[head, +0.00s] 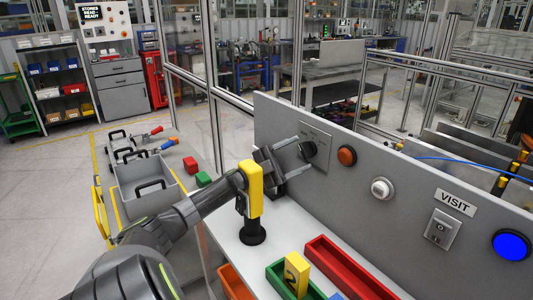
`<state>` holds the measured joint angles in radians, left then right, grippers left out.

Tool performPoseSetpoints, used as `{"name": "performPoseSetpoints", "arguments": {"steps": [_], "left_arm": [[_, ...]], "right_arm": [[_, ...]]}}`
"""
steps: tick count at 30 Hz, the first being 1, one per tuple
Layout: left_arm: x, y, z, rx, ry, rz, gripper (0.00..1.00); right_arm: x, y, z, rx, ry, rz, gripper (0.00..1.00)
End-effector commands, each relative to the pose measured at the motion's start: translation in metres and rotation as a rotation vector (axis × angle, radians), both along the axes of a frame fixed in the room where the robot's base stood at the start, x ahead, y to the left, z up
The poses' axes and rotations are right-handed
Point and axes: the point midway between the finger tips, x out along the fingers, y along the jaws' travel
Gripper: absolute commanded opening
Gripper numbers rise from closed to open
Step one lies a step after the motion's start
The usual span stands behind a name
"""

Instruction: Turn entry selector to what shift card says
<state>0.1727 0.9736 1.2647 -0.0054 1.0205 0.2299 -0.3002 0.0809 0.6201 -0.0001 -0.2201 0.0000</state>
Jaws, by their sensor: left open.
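The grey upright panel (410,195) runs along the back of the bench. A dark round selector knob (310,150) sits at its left end, on a plate with small markings too faint to read. My left gripper (305,156) is open in front of the knob, its two fingers pointing at it. I cannot tell whether they touch it. The knob's pointer direction is not clear. A white card reading VISIT (455,203) is on the right of the panel. My right gripper is not in view.
The panel also carries an orange button (347,156), a white knob (382,188), a grey switch (442,230) and a blue button (511,245). A red tray (345,270) and a green tray (290,280) with a yellow block marked 2 (296,273) lie on the bench.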

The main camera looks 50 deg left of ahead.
Motion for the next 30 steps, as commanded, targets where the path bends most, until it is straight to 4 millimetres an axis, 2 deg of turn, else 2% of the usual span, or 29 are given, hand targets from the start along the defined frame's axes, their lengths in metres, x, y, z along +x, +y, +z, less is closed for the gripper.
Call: {"name": "performPoseSetpoints", "arguments": {"steps": [1, 9, 18, 24, 30], "left_arm": [[-0.007, 0.006, -0.009, 0.004, 0.005, 0.002, 0.64], [-0.050, 0.044, -0.042, 0.004, 0.006, 0.004, 0.64], [-0.091, 0.080, -0.070, 0.002, 0.002, 0.003, 0.64], [-0.102, 0.090, -0.076, 0.002, 0.001, 0.003, 0.64], [-0.104, 0.091, -0.076, 0.001, 0.000, 0.002, 0.64]], "right_arm": [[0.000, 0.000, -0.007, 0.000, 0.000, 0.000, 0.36], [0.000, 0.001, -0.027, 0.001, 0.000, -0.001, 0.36], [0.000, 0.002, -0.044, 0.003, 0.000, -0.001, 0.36], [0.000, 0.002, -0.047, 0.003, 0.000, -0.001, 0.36], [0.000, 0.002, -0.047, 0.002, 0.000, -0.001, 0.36]]}}
